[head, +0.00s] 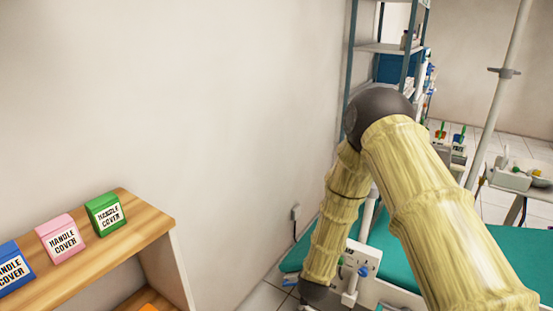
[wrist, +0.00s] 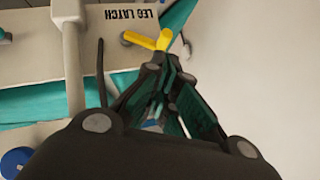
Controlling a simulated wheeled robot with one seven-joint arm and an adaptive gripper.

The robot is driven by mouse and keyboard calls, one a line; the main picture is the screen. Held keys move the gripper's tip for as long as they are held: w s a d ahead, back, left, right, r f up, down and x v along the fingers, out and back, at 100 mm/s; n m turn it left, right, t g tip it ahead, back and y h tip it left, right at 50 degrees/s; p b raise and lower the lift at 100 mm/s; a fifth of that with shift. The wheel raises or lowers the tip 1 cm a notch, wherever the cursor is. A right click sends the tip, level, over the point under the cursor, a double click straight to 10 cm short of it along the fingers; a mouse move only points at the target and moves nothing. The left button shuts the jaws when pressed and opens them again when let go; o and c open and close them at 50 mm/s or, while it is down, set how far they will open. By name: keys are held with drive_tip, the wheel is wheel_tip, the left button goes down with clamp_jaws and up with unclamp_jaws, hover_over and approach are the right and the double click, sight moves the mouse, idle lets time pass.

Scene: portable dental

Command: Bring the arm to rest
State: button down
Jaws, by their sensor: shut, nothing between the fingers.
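My arm (head: 430,205) rises from the lower right in the head view, bends at a dark joint, and comes down on the near side of a teal-topped table. My gripper is hidden or out of frame there. In the wrist view my gripper (wrist: 160,62) is shut, with nothing between its fingers. I cannot tell whether the tips touch the yellow part.
A wooden shelf (head: 165,221) at the left bears blue, pink (head: 60,238) and green (head: 104,213) "HANDLE COVER" boxes. The teal table (head: 490,262) lies beneath my arm. A metal rack (head: 380,47) and a white pole (head: 497,85) stand behind. The wall is close at the left.

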drive_tip(key=s+d+f+n+g+y+p, duration=0.1)
drive_tip(key=s+d+f+n+g+p, duration=0.15)
drive_tip(key=s, duration=0.85)
drive_tip(key=s+d+f+n+g+p, duration=0.2)
drive_tip(key=s+f, duration=0.1)
drive_tip(key=s, duration=0.8)
drive_tip(key=s+d+r+n+g+p, duration=0.1)
drive_tip(key=s+n+g+p, duration=0.1)
drive_tip(key=s, duration=1)
drive_tip(key=s+d+r+n+g+y+p, duration=0.1)
drive_tip(key=s+r+n+g+p, duration=0.1)
drive_tip(key=s, duration=1.1)
drive_tip(key=shift+d+r+g+p, duration=0.15)
drive_tip(key=shift+g+p, duration=0.25)
drive_tip(key=shift+g, duration=0.15)
